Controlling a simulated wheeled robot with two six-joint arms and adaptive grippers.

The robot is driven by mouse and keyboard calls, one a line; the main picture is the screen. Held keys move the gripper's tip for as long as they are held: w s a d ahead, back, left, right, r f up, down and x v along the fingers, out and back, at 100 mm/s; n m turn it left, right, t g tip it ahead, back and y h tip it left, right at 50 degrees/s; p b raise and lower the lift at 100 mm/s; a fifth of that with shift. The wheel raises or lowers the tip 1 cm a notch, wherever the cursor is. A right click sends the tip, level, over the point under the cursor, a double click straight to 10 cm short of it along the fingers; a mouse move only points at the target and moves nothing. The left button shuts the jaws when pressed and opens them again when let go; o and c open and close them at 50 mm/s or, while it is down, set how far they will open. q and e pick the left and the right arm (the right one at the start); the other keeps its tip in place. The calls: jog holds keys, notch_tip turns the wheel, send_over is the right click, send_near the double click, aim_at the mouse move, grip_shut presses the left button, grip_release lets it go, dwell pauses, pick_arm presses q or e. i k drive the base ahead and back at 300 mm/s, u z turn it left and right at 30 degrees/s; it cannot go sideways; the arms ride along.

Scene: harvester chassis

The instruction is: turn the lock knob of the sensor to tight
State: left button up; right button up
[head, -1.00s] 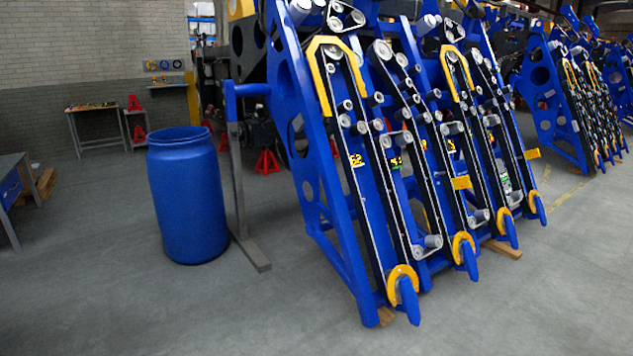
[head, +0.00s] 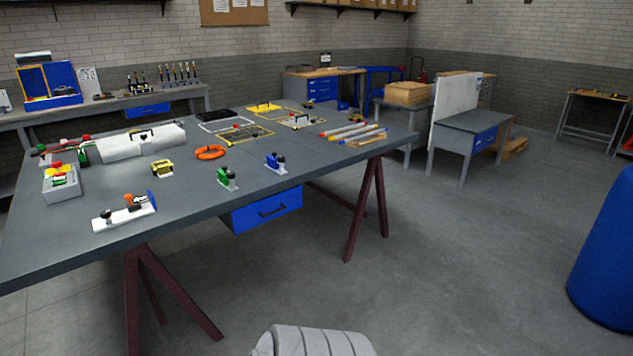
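On the grey workbench (head: 230,135) in the head view, a white plate (head: 118,219) near the front left edge carries a black knob (head: 107,213), an orange part and a blue end piece. A green clamp-like device (head: 227,179) and a blue one (head: 276,163), both with black tops, stand near the front edge. I cannot tell which of these is the sensor, or how its lock knob is set. Neither of my grippers shows.
The bench also holds a small grey box (head: 61,186), a yellow block (head: 162,168), an orange ring (head: 210,153) and several coloured tubes (head: 350,133). A blue barrel (head: 605,255) stands at the right. The floor between bench and barrel is clear.

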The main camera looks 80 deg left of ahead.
aim_at(106, 215)
jog(key=u, duration=3.5)
jog(key=i, duration=0.6)
